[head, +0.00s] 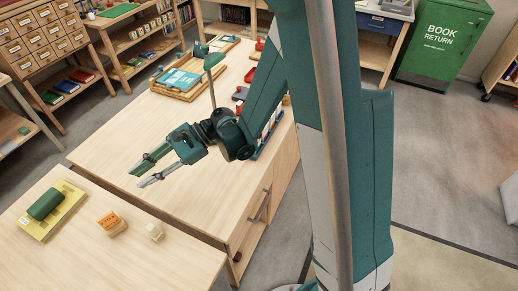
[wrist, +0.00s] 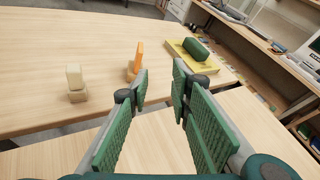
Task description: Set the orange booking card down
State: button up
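The orange booking card (head: 107,219) stands upright in a small light wooden block (head: 119,232) on the near-left table. In the wrist view the card (wrist: 138,58) shows as a thin upright slab, just beyond the left fingertip. My gripper (head: 137,179) is above the larger wooden counter, pointing toward the near-left table. Its two green-padded fingers (wrist: 160,74) are spread apart with nothing between them. The card is apart from the gripper.
A second wooden block (head: 155,232) with a pale upright piece stands beside the card. A green rounded object (head: 45,204) lies on a yellow book (head: 62,212). A gap separates the table (head: 150,266) from the counter (head: 120,143), which holds a tray (head: 179,82) at its far end.

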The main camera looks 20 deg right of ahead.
jog(key=s+d+r+n+t+h, duration=0.3)
jog(key=s+d+n+h, duration=0.1)
jog(key=d, duration=0.8)
jog(key=s+d+r+n+t+h, duration=0.3)
jog(key=s+d+r+n+h, duration=0.1)
jog(key=d, duration=0.9)
jog(key=s+d+r+n+t+h, duration=0.3)
jog(key=d+h, duration=0.3)
jog(key=d, duration=0.6)
jog(key=shift+s+d+r+n+t, duration=0.2)
jog(key=shift+s+d+n+t, duration=0.25)
jog(key=shift+s+n, duration=0.3)
